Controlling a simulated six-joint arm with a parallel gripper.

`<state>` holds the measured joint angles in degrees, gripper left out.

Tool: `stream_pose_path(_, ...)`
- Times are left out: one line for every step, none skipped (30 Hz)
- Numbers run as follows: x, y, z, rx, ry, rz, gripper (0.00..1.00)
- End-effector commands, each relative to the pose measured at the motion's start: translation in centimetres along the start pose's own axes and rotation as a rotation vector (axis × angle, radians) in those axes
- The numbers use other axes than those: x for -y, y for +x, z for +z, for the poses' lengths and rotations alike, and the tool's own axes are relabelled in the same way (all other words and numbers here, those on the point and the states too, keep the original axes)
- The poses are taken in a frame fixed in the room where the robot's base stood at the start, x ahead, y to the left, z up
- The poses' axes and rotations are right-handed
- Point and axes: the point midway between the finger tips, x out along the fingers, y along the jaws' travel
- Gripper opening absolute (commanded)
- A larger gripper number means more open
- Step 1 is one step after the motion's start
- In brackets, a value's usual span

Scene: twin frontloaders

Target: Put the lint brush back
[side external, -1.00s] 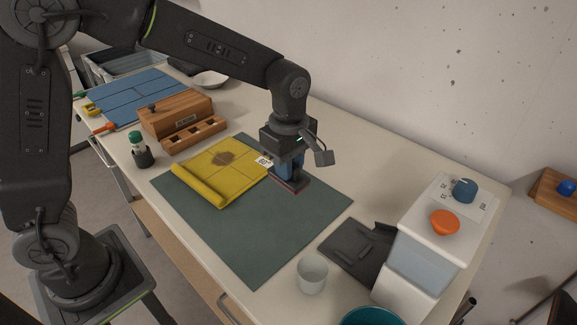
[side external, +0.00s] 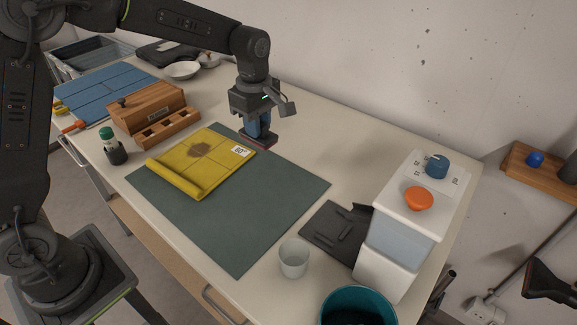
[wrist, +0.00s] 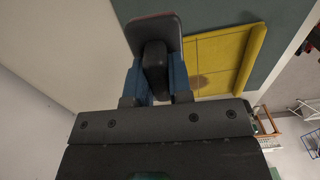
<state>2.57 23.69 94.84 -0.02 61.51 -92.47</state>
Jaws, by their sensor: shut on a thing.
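My gripper (side external: 257,124) is shut on the lint brush (side external: 260,141), which has a dark handle and a flat pad edged in red. The gripper points down with the brush beneath it, near the far edge of the green mat (side external: 228,232), beyond the yellow cloth (side external: 213,172). I cannot tell exactly how high the pad is. In the wrist view the blue fingers (wrist: 156,77) sit either side of the brush handle (wrist: 154,58), and the brush's grey pad (wrist: 154,31) shows past them. The yellow cloth has a brown patch and a rolled near edge.
A wooden holder (side external: 168,131) with open compartments stands left of the cloth. A green-capped bottle (side external: 108,136) sits in a dark cup. To the right are a pale cup (side external: 293,258), a dark tray (side external: 335,229), a white dispenser (side external: 403,232) and a teal bin (side external: 357,300).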

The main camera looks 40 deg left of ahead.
Motion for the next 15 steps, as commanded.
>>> stream_pose_path(-0.3,0.8,1.3,0.0,0.006,-0.002,0.0)
stream_pose_path(-0.5,1.2,1.9,0.0,0.005,-0.002,0.0)
stream_pose_path(-0.6,1.7,2.8,0.0,0.006,-0.002,0.0)
stream_pose_path(-0.8,2.1,3.4,0.0,0.005,-0.002,0.0)
stream_pose_path(-1.0,2.5,4.0,0.0,0.005,-0.001,0.0)
stream_pose_path(-1.2,2.9,4.7,0.0,0.004,-0.001,0.0)
stream_pose_path(-1.3,3.2,5.2,0.0,0.003,0.0,0.0)
stream_pose_path(-1.4,3.5,5.7,0.0,0.003,0.0,0.0)
stream_pose_path(-1.5,3.8,6.2,0.0,0.002,0.0,0.0)
stream_pose_path(-1.6,4.0,6.5,0.0,0.001,0.001,0.0)
stream_pose_path(-1.7,4.1,6.7,0.0,0.001,0.001,0.0)
stream_pose_path(-1.7,4.3,7.0,0.0,0.001,0.0,0.0)
stream_pose_path(-1.8,4.4,7.1,0.0,0.0,0.0,0.0)
stream_pose_path(-1.8,4.5,7.2,0.0,0.0,0.001,0.0)
stream_pose_path(-1.8,4.6,7.3,0.0,-0.001,0.001,0.0)
